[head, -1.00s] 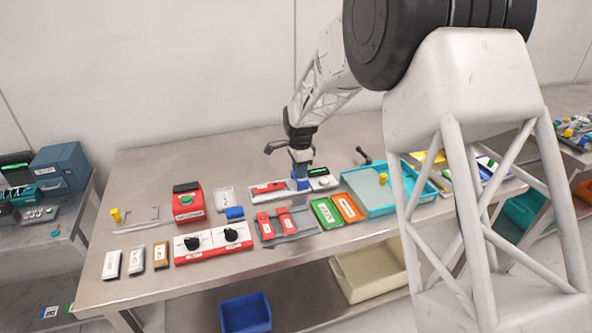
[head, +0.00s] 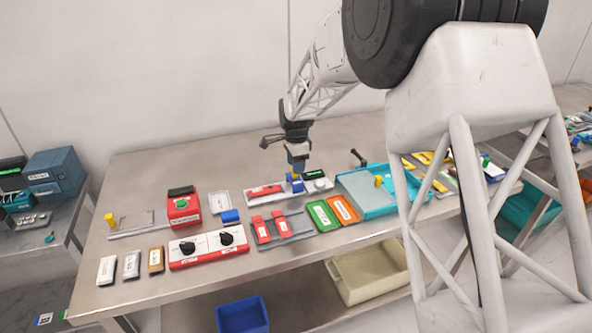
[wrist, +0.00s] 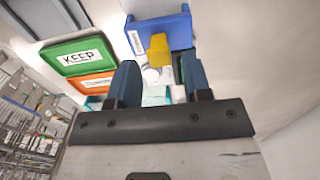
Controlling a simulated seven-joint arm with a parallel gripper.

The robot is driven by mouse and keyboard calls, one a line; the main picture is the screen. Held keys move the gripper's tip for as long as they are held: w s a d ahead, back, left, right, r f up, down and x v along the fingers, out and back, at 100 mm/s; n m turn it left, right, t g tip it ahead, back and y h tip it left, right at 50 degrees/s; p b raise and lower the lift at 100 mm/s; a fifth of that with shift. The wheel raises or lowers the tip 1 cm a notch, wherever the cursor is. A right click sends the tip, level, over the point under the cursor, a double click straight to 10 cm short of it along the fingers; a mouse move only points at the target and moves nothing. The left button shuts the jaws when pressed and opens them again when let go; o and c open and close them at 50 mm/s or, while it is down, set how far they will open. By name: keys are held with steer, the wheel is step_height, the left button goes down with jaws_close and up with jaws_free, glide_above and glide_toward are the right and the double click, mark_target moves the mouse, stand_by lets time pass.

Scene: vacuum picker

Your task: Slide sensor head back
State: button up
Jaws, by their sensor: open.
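A blue block with a yellow tab (head: 295,185), probably the sensor head, sits on a pale base strip (head: 258,199) between a red block (head: 265,190) and a small dark display with green text (head: 314,175). My gripper (head: 297,170) is just above the blue block, pointing down. In the wrist view, the blue block (wrist: 174,34) is beyond my fingertips, with its yellow tab (wrist: 158,48) seen between them. My gripper (wrist: 162,75) is open there, with its two blue fingers apart and nothing held.
A green KEEP tray (head: 323,215) and an orange tray (head: 344,209) lie front right, beside a teal tray (head: 372,204). A black handle (head: 359,157) stands behind. The rear table is clear.

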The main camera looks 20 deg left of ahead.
mark_target(298, 178)
steer(key=shift+r, duration=2.35)
steer(key=s+d+r+n, duration=0.1)
steer(key=s+d+r, duration=0.35)
steer(key=d, duration=0.75)
steer(key=s+d+r+n+t, duration=0.15)
steer(key=s+d+r, duration=0.35)
steer(key=d, duration=0.6)
steer(key=s+d+r+n, duration=0.25)
steer(key=d+r, duration=0.35)
steer(key=d, duration=0.6)
steer(key=s+d+f+n, duration=0.1)
steer(key=s+d, duration=0.6)
steer(key=s, duration=0.2)
steer(key=s+d+f+n, duration=0.1)
steer(key=s+d, duration=0.6)
steer(key=s, duration=0.3)
steer(key=s+d+f+n+t, duration=0.1)
steer(key=s+d, duration=0.5)
steer(key=s, duration=0.4)
steer(key=shift+s+d+n, duration=0.25)
steer(key=shift+d+n, duration=0.15)
